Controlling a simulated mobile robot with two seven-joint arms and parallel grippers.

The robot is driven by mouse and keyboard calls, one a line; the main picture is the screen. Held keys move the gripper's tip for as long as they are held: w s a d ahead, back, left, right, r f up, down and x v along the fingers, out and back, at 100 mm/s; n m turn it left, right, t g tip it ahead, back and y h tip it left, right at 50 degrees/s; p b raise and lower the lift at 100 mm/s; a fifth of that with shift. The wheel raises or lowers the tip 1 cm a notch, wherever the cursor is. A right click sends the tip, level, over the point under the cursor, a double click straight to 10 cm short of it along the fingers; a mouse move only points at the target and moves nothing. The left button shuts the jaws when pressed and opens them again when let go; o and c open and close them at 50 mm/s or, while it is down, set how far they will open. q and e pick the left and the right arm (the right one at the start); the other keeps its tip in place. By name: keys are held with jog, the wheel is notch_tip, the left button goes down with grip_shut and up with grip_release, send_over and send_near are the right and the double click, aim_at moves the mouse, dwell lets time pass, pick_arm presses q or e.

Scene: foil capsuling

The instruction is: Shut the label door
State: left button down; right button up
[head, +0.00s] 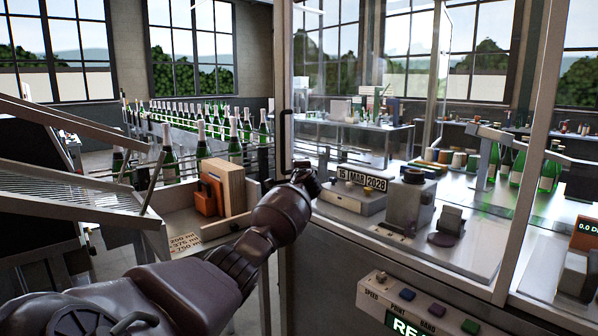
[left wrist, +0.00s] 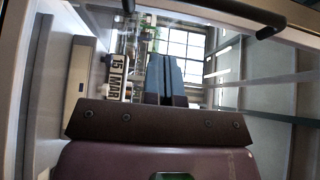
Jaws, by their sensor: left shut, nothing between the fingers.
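The label door (head: 283,70) shows in the head view as a pale upright frame with a black bar handle (head: 287,130). I cannot tell exactly how far it stands open. My left gripper (head: 308,176) is just below and right of the handle, its fingertips mostly hidden by my wrist. In the left wrist view its blue-grey fingers (left wrist: 165,75) are together and empty. Black bar parts show near the top of that view, apart from the fingers. A date stamp (head: 362,180) reading 15 MAR 2028 sits beyond the gripper. My right gripper is not in view.
A wooden box and orange item (head: 211,197) stand on a tray left of my forearm. Green bottles (head: 200,140) line a conveyor behind. A control panel (head: 418,306) with coloured buttons is at the lower right. A pale post (head: 530,175) stands at right.

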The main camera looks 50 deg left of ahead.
pick_arm(q)
jog(key=shift+p+v, duration=0.65)
jog(key=shift+v, duration=2.25)
jog(key=shift+w+d+f, duration=0.1)
